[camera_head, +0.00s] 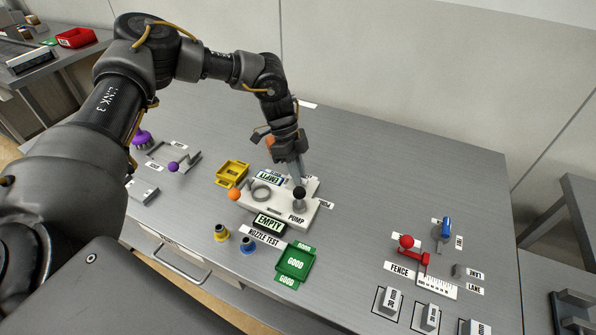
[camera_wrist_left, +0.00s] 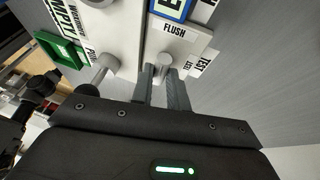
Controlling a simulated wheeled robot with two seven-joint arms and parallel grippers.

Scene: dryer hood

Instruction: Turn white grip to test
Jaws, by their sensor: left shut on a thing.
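The pale grip (camera_wrist_left: 163,61) shows in the left wrist view between my fingers, beside the FLUSH label (camera_wrist_left: 174,30). A TEST label (camera_wrist_left: 204,62) lies to its right. My left gripper (camera_head: 298,174) reaches down to the back of the white nozzle-test fixture (camera_head: 285,215); its fingers also show in the left wrist view (camera_wrist_left: 164,80), shut on the pale grip. In the head view the grip is hidden by the fingers. My right gripper is not in view.
A black-knobbed pump lever (camera_head: 299,193) stands close in front of my left gripper. A yellow tray (camera_head: 232,173), a green GOOD tray (camera_head: 295,261), and blue and yellow nozzles (camera_head: 247,245) are nearby. A red-knobbed fence (camera_head: 406,242) is at right.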

